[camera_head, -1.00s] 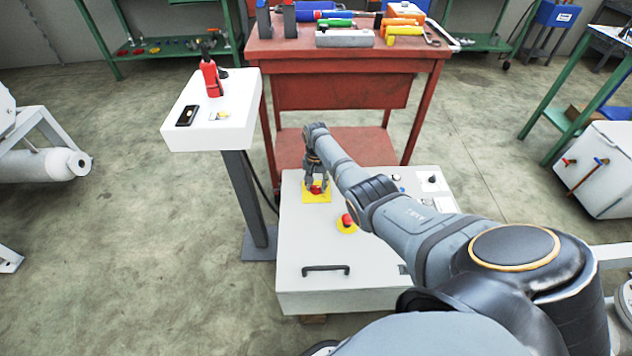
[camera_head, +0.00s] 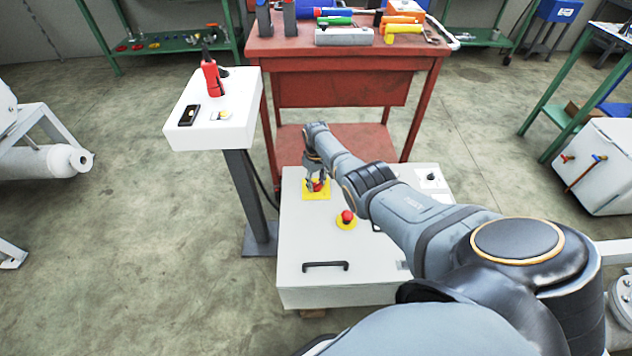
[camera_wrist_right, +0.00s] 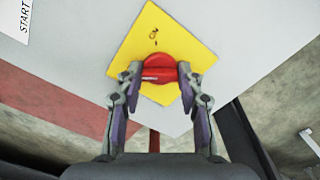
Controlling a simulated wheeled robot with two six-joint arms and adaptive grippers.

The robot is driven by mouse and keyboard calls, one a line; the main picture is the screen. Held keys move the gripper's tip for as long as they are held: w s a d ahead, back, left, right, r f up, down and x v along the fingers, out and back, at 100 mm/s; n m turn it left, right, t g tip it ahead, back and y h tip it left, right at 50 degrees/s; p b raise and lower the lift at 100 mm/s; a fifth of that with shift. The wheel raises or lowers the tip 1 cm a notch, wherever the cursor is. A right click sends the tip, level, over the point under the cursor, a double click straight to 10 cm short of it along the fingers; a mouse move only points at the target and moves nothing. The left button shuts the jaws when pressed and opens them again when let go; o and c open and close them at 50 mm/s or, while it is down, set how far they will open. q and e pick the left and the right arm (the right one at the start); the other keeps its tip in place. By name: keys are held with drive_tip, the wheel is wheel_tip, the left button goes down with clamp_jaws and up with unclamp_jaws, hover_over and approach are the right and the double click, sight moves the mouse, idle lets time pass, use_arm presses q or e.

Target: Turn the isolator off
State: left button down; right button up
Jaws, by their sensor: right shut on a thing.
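The isolator is a red rotary knob (camera_wrist_right: 158,70) on a yellow square plate (camera_wrist_right: 150,30), set in the top of a white control box (camera_head: 330,235). The plate also shows in the head view (camera_head: 308,192). My right gripper (camera_head: 317,186) reaches down over the knob from the right. In the right wrist view its two fingers (camera_wrist_right: 158,76) are shut on the knob, one on each side. The plate looks turned at an angle in that view. The knob's marks are too small to read. My left gripper is not in view.
A red emergency button on a yellow disc (camera_head: 346,219) stands close to my right forearm. A black handle (camera_head: 325,266) is on the box's near part. A white pedestal panel (camera_head: 215,130) stands left, and a red workbench (camera_head: 345,60) with tools stands behind.

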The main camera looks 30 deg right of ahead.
sight(316, 183)
drive_tip(key=shift+n, duration=0.9)
drive_tip(key=o, duration=1.2)
drive_tip(key=shift+c, duration=0.2)
drive_tip(key=shift+w+r, duration=0.1)
drive_tip(key=shift+r, duration=0.45)
wheel_tip(316, 183, up, 11)
